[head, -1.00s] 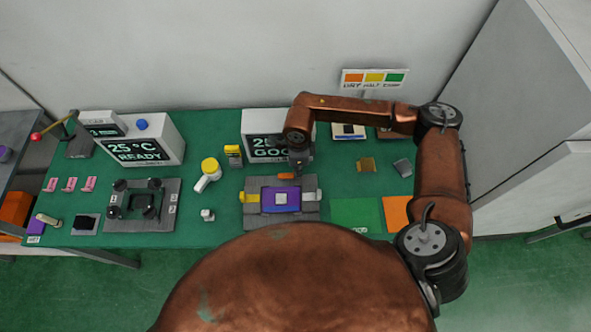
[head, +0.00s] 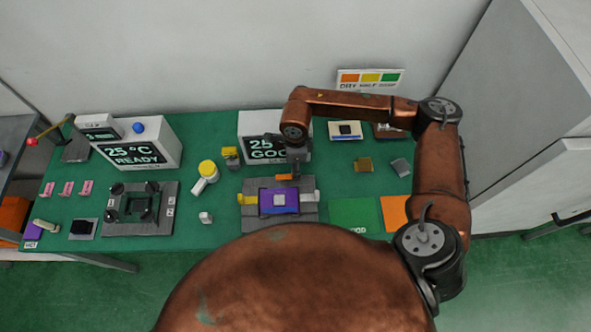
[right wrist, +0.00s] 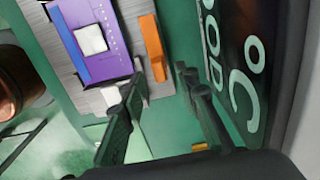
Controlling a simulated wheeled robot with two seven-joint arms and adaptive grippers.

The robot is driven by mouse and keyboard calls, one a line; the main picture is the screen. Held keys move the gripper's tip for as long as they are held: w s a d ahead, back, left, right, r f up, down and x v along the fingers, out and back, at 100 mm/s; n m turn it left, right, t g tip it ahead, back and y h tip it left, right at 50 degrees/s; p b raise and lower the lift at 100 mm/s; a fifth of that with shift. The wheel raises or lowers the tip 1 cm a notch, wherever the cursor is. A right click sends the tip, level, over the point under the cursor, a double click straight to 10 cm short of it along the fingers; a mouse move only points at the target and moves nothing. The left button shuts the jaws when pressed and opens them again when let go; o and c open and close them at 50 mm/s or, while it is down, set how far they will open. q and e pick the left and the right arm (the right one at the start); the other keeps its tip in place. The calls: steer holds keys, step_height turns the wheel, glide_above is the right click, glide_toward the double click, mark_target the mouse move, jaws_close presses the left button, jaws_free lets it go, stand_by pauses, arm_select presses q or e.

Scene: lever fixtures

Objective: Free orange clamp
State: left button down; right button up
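The orange clamp (head: 285,177) is at the back edge of the grey fixture (head: 308,213). In the right wrist view the orange clamp (right wrist: 152,48) is a flat bar beside the purple board (right wrist: 98,60). The purple board (head: 266,202) has a pale square at its centre. My right gripper (head: 296,166) is just behind the orange clamp, in front of a display. In the right wrist view my right gripper (right wrist: 163,85) has its fingers apart with nothing between them; the orange clamp is just beyond the tips. My left gripper is not in view.
A yellow clamp (head: 247,198) and a pale clamp (head: 308,197) flank the board. The display box (head: 260,122) stands close behind my right gripper. A yellow-topped white item (head: 206,174) is to the left; a green mat (head: 354,214) lies to the right.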

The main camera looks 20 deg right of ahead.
step_height(320, 180, up, 10)
steer(key=shift+f, duration=0.25)
stand_by(0.5)
